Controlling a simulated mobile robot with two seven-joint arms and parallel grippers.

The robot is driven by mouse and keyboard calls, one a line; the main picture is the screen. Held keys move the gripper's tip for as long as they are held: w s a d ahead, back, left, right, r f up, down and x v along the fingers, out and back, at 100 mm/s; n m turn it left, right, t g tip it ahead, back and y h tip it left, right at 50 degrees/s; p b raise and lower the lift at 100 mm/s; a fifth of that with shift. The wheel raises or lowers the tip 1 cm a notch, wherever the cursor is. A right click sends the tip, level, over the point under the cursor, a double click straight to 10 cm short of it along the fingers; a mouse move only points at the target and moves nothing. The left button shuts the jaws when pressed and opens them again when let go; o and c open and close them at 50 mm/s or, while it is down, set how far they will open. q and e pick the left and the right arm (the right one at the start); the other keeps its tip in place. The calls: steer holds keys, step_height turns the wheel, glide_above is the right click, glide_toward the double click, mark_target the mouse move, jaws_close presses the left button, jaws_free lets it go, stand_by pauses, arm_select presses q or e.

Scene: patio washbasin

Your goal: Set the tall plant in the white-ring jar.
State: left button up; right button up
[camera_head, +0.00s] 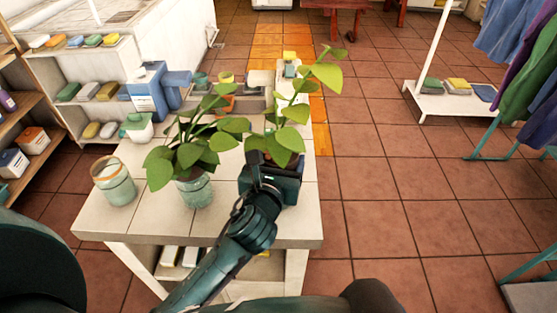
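A tall plant (290,137) with long stems and broad green leaves rises at the right end of the pale table, directly behind my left gripper (272,172). The gripper's dark body hides most of the plant's base, and its fingertips are hidden, so I cannot tell whether it grips the plant. A bushier plant (195,145) stands in a second greenish jar (196,190) in the middle. My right gripper is not in view.
The table (135,222) has bare tiles around the left jar. Behind the plants stand a blue-and-white box (147,95), a small white-and-green container (138,128) and other small items. Shelves with soaps (88,91) are at the left. Open tiled floor (385,165) lies to the right.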

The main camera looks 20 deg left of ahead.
arm_select(q)
steer(key=shift+f, duration=0.55)
steer(key=o, duration=1.2)
steer(key=shift+r, duration=0.1)
